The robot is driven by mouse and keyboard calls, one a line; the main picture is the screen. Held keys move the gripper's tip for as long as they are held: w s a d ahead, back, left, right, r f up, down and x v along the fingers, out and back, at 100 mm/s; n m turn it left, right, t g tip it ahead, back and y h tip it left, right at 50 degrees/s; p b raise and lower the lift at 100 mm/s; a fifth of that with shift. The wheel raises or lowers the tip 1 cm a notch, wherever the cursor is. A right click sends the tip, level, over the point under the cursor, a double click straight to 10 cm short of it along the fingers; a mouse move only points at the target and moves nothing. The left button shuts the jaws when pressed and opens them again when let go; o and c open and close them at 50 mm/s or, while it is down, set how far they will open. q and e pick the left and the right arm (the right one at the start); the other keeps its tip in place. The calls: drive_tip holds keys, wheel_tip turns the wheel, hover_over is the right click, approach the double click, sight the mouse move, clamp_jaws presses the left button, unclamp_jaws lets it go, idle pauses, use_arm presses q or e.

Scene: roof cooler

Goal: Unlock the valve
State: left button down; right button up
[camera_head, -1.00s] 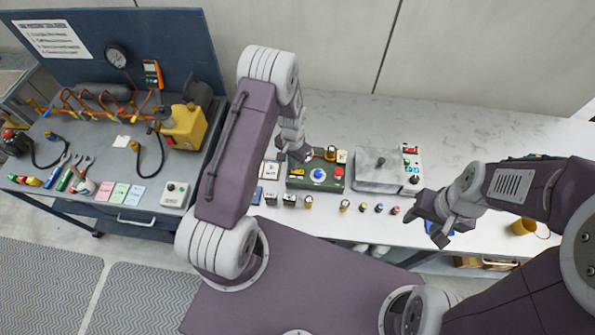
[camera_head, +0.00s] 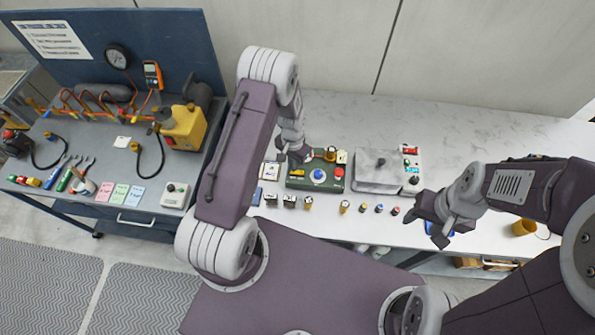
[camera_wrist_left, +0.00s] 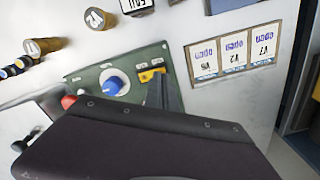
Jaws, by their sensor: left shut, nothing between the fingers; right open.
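A green control box (camera_head: 330,184) stands on the white bench. It carries a blue round knob (camera_head: 318,174), a yellow lever (camera_head: 297,172) and a red button (camera_head: 337,172). In the left wrist view the blue knob (camera_wrist_left: 110,84) and yellow lever (camera_wrist_left: 150,74) show, with the red button partly covered. My left gripper (camera_head: 298,157) is shut and empty over the box's back left corner, close to the yellow lever; whether it touches is unclear. Its dark body hides part of the box in the wrist view. My right gripper (camera_head: 437,236) is open and empty over the bench's front edge.
A grey metal box (camera_head: 382,184) stands right of the green box, beside a panel with coloured buttons (camera_head: 411,157). Several small knobs line the bench front. Labelled cards (camera_wrist_left: 235,50) lie beside the green box. A yellow cup (camera_head: 524,227) stands right.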

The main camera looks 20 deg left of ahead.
use_arm(q)
drive_tip(key=shift+f+b, duration=0.75)
drive_tip(key=shift+f, duration=0.2)
idle(1.0)
drive_tip(key=shift+r, duration=0.15)
wheel_tip(320, 180, up, 7)
drive_tip(key=p, duration=0.5)
idle(0.3)
